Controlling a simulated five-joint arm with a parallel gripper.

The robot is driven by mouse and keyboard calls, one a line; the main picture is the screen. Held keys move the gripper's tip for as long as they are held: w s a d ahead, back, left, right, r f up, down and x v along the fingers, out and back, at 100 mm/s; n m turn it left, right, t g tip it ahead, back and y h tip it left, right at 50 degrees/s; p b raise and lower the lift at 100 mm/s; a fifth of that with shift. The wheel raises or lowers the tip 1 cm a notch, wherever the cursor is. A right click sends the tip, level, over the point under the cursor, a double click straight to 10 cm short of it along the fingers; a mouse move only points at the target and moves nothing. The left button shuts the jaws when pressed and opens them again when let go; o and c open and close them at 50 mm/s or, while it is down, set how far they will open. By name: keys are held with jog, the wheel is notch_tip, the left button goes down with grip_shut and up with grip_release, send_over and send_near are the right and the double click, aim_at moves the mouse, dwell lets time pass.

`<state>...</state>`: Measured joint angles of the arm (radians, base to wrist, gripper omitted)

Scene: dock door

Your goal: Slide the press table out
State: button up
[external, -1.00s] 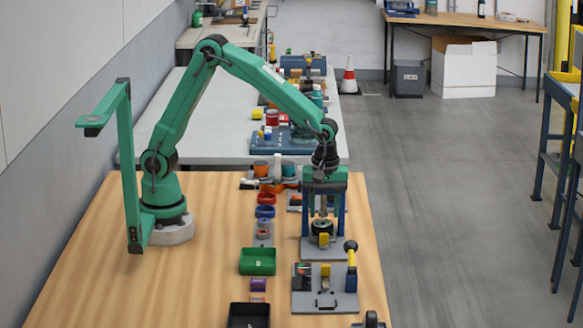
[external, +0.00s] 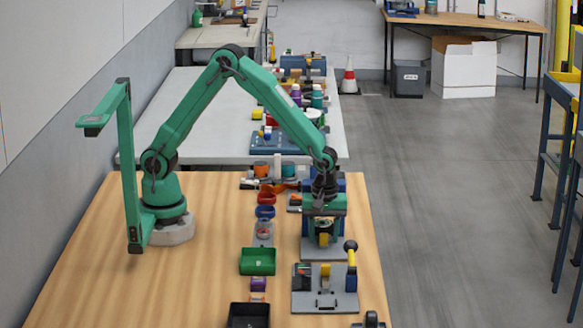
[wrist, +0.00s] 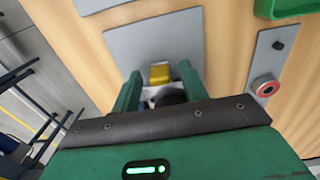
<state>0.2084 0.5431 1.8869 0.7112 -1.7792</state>
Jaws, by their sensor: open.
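The press is a blue frame (external: 340,225) on a grey base plate (external: 312,252) near the table's right side. A yellow handle (external: 323,239) shows at its front, low over the plate; the press table behind it is mostly hidden by my gripper. My gripper (external: 323,230) points down at the press. In the wrist view my two green fingers (wrist: 159,76) are apart, with the yellow handle (wrist: 160,70) between them in the picture. I cannot tell whether they touch it. A dark round part shows behind the handle, partly hidden.
The wooden table's (external: 120,285) left front is clear.

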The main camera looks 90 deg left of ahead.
jog(key=shift+f, duration=0.2)
grip_shut()
jog(key=shift+d, duration=4.8)
grip_release()
jog(key=shift+r, duration=0.1)
notch_tip(320, 180, up, 8)
